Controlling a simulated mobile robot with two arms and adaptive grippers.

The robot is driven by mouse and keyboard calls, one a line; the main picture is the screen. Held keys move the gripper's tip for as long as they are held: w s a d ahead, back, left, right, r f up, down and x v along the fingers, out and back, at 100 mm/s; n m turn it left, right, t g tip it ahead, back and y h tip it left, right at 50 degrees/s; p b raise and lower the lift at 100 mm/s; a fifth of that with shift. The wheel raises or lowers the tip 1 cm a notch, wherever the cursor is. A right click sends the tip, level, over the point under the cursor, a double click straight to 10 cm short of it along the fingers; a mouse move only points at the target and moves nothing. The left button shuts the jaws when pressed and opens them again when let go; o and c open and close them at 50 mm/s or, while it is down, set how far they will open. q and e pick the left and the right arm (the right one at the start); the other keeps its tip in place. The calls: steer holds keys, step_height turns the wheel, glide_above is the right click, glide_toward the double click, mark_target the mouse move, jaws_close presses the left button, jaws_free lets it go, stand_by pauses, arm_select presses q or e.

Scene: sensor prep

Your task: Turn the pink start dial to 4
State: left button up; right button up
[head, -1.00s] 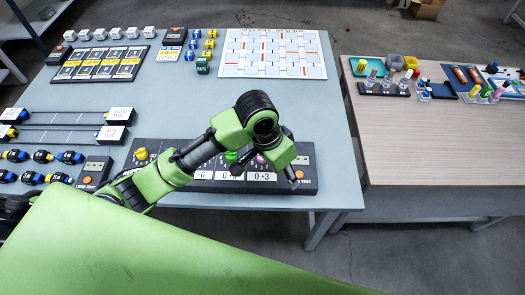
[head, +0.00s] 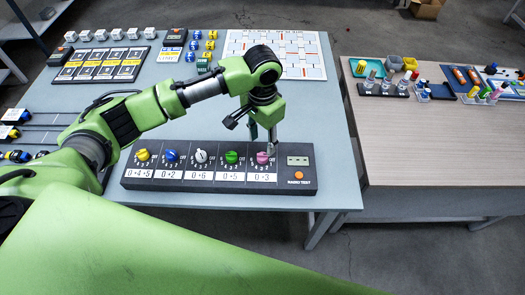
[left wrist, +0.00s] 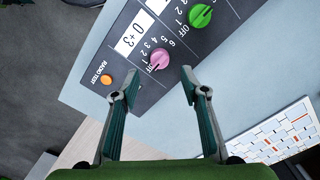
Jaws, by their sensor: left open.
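The pink start dial (head: 262,158) is the rightmost knob on a black dial panel (head: 126,182). In the left wrist view the pink dial (left wrist: 160,58) sits ahead of and between the fingertips, with numbers and OFF printed around it. I cannot tell for sure which mark it points to. My left gripper (head: 262,140) points down just above the pink dial. In the left wrist view the gripper (left wrist: 151,88) is open and empty, its fingers apart, not around the dial. My right gripper is in neither view.
Green (head: 231,157), white (head: 201,156), blue (head: 172,156) and yellow (head: 143,155) dials line the same panel. An orange button (head: 299,175) is right of the pink dial. A white board (head: 305,62) lies behind. The table is clear right of the panel's back edge.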

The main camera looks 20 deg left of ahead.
mark_target(262, 154)
arm_select(q)
step_height(262, 154, down, 7)
steer(key=shift+p, duration=0.4)
steer(key=c, duration=1.1)
